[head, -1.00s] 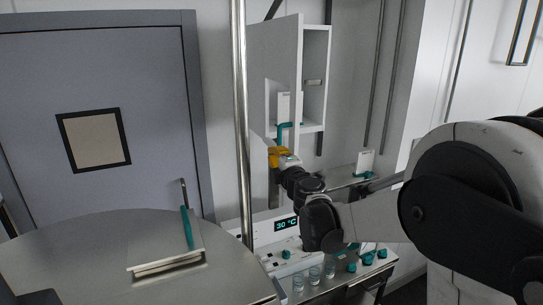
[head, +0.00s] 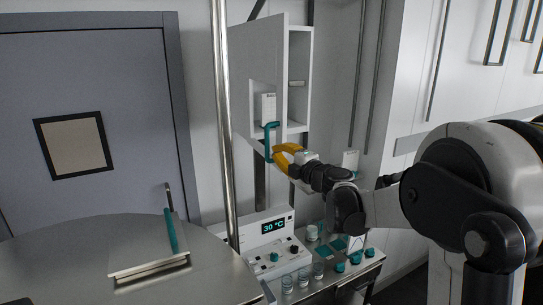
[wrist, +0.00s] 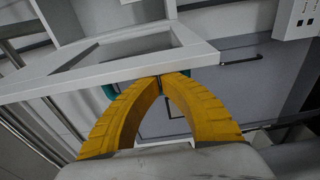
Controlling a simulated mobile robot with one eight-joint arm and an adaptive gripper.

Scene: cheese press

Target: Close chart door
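The white chart door (head: 245,75) stands open on the wall cabinet, with a window cut-out and a teal handle (head: 267,145) low on it. In the wrist view the door's frame (wrist: 190,57) crosses the picture above my fingers, and parts of the teal handle (wrist: 109,91) show behind them. My gripper (head: 276,153) has yellow fingers, just right of the handle's lower end in the head view. In the wrist view the fingertips (wrist: 163,76) meet or nearly meet in front of the handle. I cannot tell whether they touch it, and no grasp shows.
The white cabinet (head: 307,75) has shelves and an open front. A metal pole (head: 224,130) stands left of the door. Below are a 30 °C control box (head: 262,243) and a bench with small cups (head: 303,280). A round steel vat top (head: 75,255) fills the lower left.

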